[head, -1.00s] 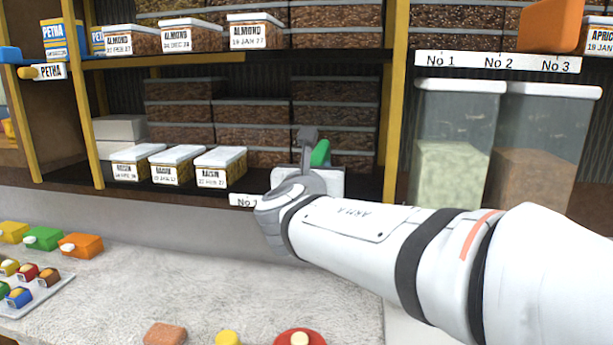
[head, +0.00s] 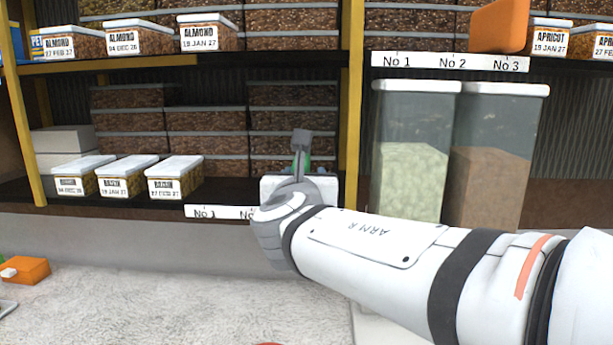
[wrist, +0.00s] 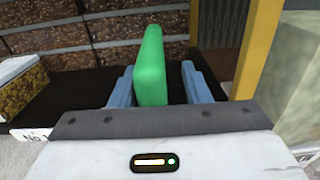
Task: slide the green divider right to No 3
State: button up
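The green divider (wrist: 150,68) stands upright on the dark lower shelf, between the two blue-grey fingers of my gripper (wrist: 160,88) in the wrist view. My gripper is open around it. The left finger is against or very close to the divider; a narrow gap shows at the right finger. In the head view, the divider (head: 302,163) is mostly hidden behind my gripper (head: 302,140). The lower label strip (head: 228,212) shows No 1 and part of another label; my wrist hides the rest, so No 3 there is not visible.
Raisin boxes (head: 174,178) stand to the left on the same shelf. A yellow post (head: 352,100) rises a short way to the right, with clear bins (head: 410,150) beyond it. Stacked dark boxes (head: 207,120) fill the shelf's back. An upper strip (head: 450,62) reads No 1 to No 3.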

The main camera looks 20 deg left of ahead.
jog(key=shift+s+a+r, duration=0.1)
jog(key=shift+s, duration=0.05)
jog(key=shift+s, duration=0.2)
jog(key=v, duration=0.7)
jog(key=shift+b, duration=0.35)
jog(key=shift+s, duration=0.1)
